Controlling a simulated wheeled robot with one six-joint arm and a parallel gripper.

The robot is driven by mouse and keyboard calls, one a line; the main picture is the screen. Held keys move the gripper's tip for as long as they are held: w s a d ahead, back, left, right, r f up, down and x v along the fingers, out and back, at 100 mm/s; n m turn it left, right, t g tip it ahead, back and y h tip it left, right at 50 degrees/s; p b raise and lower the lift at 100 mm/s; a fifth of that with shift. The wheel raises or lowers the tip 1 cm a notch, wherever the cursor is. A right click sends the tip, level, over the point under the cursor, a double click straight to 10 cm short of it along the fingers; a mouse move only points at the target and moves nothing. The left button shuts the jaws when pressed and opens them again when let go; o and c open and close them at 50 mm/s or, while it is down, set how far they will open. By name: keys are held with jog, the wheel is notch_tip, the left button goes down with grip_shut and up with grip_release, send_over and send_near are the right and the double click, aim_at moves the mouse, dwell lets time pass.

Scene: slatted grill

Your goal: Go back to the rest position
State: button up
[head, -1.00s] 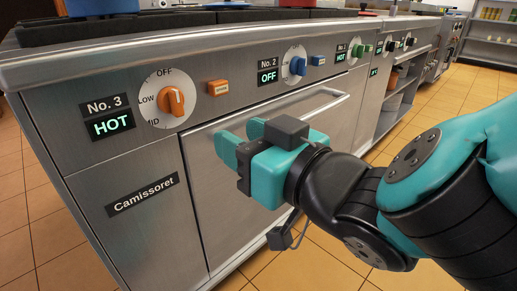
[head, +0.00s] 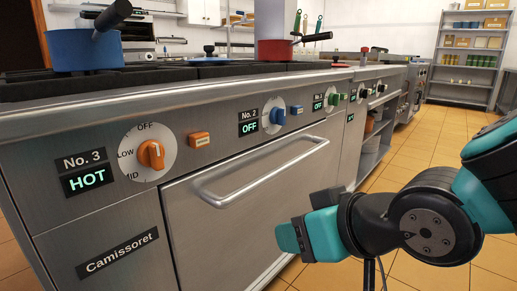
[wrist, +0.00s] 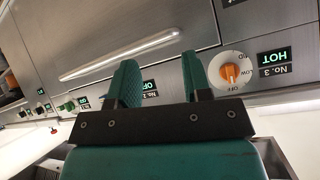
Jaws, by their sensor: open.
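My gripper (head: 290,236) is in front of the oven door of the steel stove, low and right of the No. 3 orange knob (head: 151,154). Its teal fingers are apart and nothing shows between them. In the wrist view the two fingers (wrist: 160,82) point toward the stove front, with a clear gap. The orange knob (wrist: 230,72) shows upside down to the right of the fingers, apart from them. The No. 3 display (head: 87,180) reads HOT. The No. 2 display (head: 248,128) reads OFF, beside a blue knob (head: 274,116).
The oven door handle (head: 262,178) sticks out above my gripper. A blue pot (head: 82,50) and a red pot (head: 275,50) stand on the stove top. A shelf unit (head: 468,62) stands at the back right. The tiled floor to the right is open.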

jog(key=s+d+g+h, duration=0.3)
jog(key=s+d+g, duration=0.4)
jog(key=s+d, duration=0.25)
notch_tip(320, 180, up, 38)
jog(key=s+n+p, duration=0.1)
jog(key=p, duration=3.7)
jog(key=shift+a+f+g+p, duration=0.15)
jog(key=shift+f+g+p, duration=0.05)
jog(key=shift+g+p, duration=0.2)
